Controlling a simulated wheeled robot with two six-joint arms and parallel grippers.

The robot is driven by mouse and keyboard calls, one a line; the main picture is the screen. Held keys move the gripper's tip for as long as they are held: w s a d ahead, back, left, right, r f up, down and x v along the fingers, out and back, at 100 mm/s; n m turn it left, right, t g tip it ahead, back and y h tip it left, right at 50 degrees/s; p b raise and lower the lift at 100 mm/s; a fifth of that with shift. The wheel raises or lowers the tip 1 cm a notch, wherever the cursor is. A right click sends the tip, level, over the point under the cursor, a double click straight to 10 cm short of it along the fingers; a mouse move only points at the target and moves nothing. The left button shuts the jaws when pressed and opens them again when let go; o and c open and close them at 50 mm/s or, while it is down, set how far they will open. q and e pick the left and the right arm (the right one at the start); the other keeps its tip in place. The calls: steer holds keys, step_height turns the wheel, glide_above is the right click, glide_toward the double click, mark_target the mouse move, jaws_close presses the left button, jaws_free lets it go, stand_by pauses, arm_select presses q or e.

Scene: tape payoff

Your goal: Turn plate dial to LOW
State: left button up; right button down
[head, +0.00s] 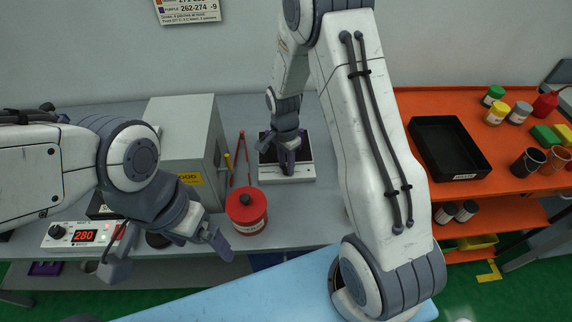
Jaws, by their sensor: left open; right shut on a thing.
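The plate (272,158) is a flat unit with a black top and a pale front, on the grey bench at the back middle. My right gripper (289,168) reaches down over it, with its fingertips at the front part of the plate. It is shut there, on what seems to be the plate dial. The fingers hide the dial, so its setting cannot be read. My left gripper (172,256) is open and empty at the front left, apart from the plate.
A red lidded pot (246,212) stands between my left gripper and the plate. A grey cabinet (180,135) is behind my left arm. A control unit (85,234) reads 280. An orange bench (515,190) with a black tray (448,148) and jars is right.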

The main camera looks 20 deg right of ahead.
steer(key=shift+w+r+m, duration=0.1)
steer(key=shift+m, duration=0.2)
stand_by(0.4)
steer(key=c, duration=0.6)
jaws_free()
